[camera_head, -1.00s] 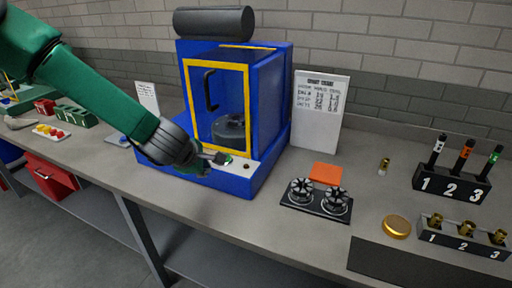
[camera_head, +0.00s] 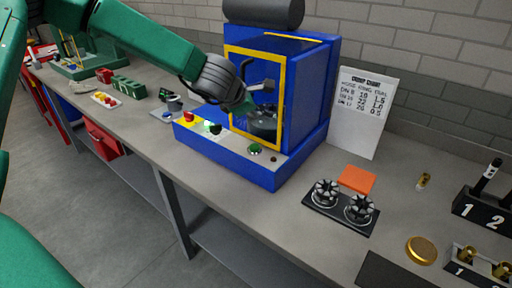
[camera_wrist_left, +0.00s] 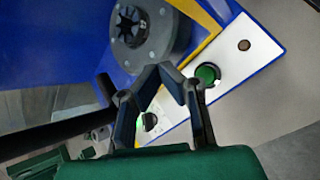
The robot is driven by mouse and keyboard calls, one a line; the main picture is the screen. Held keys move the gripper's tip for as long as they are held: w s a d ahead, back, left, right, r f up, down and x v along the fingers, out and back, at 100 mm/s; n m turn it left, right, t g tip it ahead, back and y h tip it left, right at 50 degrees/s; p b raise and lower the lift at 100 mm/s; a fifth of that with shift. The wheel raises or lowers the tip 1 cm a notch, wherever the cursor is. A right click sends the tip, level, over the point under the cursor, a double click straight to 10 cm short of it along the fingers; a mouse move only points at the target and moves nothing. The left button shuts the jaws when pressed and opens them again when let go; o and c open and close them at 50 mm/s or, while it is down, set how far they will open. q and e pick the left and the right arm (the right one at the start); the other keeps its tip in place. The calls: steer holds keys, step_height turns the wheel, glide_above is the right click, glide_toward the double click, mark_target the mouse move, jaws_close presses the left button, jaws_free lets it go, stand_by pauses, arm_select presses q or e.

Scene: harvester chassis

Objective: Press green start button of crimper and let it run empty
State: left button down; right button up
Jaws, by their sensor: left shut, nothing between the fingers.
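The crimper (camera_head: 318,95) is a blue machine with a yellow-framed front window and a dark round crimping head (camera_head: 264,124) inside; no hose shows in that head. A green button (camera_head: 255,148) sits on the white strip of its front ledge, and it also shows in the left wrist view (camera_wrist_left: 207,74). A lit green control (camera_head: 213,127) sits farther left on the ledge. My left gripper (camera_head: 268,85) is shut and empty, in front of the window and above the ledge, apart from the green button. In the left wrist view its fingertips (camera_wrist_left: 152,72) meet beside the button. My right gripper is out of view.
A stand with two black dies (camera_head: 341,207), an orange pad (camera_head: 357,179) and a chart board (camera_head: 361,112) are to the right. Bare bench lies in front of the crimper.

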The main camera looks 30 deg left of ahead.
mark_target(254, 146)
arm_select(q)
step_height(254, 146, down, 8)
steer(key=b, duration=0.6)
steer(key=shift+a+r+b, duration=0.15)
steer(key=shift+r+b, duration=0.05)
steer(key=shift+b, duration=0.1)
steer(key=shift+f+b, duration=0.4)
steer(key=shift+f, duration=0.1)
stand_by(0.4)
steer(key=shift+s+f, duration=0.1)
steer(key=shift+f, duration=0.25)
steer(key=shift+f+b, duration=0.5)
steer(key=shift+b, duration=0.15)
stand_by(0.4)
steer(key=shift+r, duration=0.1)
steer(key=shift+r+p, duration=0.85)
steer(key=shift+p, duration=0.05)
steer(key=shift+r, duration=0.1)
